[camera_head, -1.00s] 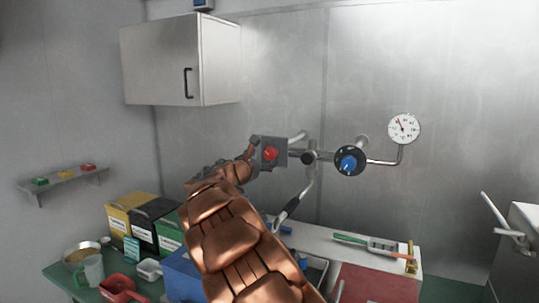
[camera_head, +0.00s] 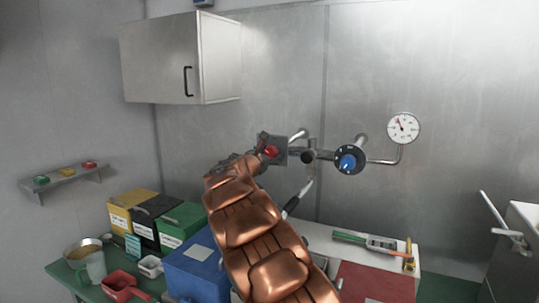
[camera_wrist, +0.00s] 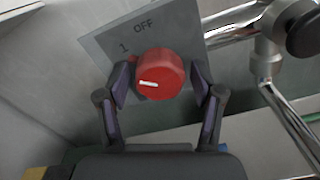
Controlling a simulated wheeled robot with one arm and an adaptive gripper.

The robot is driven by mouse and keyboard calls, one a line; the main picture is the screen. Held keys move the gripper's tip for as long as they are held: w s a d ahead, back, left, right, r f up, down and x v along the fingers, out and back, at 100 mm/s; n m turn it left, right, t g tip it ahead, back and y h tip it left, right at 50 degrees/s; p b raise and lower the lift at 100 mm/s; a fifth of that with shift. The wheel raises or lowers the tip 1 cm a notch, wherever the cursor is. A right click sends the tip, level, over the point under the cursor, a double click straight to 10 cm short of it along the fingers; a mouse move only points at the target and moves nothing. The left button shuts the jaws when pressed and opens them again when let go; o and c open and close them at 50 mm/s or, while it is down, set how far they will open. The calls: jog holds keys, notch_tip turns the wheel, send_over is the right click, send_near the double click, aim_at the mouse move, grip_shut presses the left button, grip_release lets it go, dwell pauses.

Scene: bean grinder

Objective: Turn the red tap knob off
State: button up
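The red tap knob (camera_head: 270,151) sits on a grey plate (camera_wrist: 103,45) at the pipework on the back wall. In the wrist view the knob (camera_wrist: 160,75) is close, and its white mark points to the left. The plate reads "OFF" above the knob and "1" at its upper left. The mark is turned away from "OFF". My gripper (camera_wrist: 160,84) has its two fingers apart, one on each side of the knob. A narrow gap seems to show at each finger; contact is not clear. In the head view my arm partly hides the gripper.
A black dial with a blue knob (camera_head: 348,162) and a pressure gauge (camera_head: 403,128) are right of the red knob. A metal pipe (camera_wrist: 236,20) runs right from the plate. Bins (camera_head: 182,226), a blue box (camera_head: 196,275) and a red scoop (camera_head: 121,285) stand below.

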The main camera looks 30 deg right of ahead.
jog(key=c, duration=0.9)
jog(key=shift+c, duration=0.2)
jog(key=shift+b, duration=0.35)
jog(key=m+b, duration=0.1)
jog(key=b, duration=0.1)
jog(key=m+b, duration=0.2)
jog(key=shift+f+m, duration=0.25)
jog(key=shift+m, duration=0.05)
jog(key=m+b, duration=0.2)
jog(key=b, duration=0.1)
jog(key=shift+m, duration=0.4)
jog(key=m+b, duration=0.2)
jog(key=shift+r+b, duration=0.1)
jog(key=shift+b, duration=0.3)
jog(key=shift+r+m+b, duration=0.2)
jog(key=shift+m+b, duration=0.75)
jog(key=shift+m, duration=0.35)
jog(key=shift+r, duration=0.1)
